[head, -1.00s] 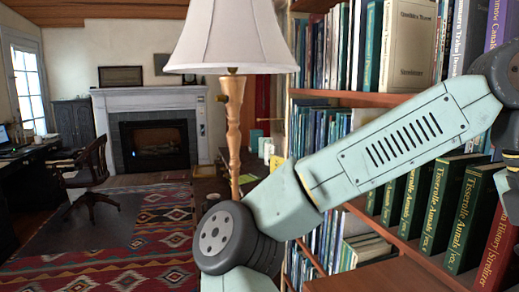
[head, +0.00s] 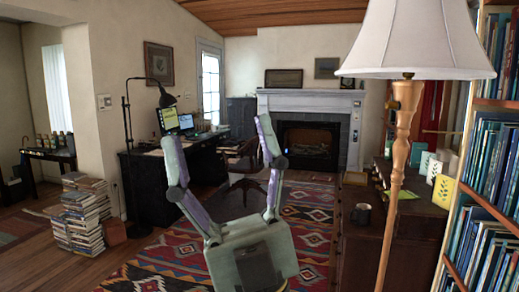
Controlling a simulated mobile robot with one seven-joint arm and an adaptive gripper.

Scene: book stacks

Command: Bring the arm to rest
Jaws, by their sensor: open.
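My gripper (head: 217,132) shows in the lower middle of the head view, with its palm at the bottom edge. Its two pale green fingers with purple inner sides point up and stand wide apart. Nothing is between them, and no object touches them. The rest of my arm is out of view below the palm.
A floor lamp (head: 398,160) and a bookshelf (head: 484,205) stand at the right. A dark cabinet (head: 412,212) holds a mug (head: 361,215) and cards. Book stacks (head: 83,215) stand on the left floor. A desk (head: 150,185), chair and fireplace (head: 310,145) are behind.

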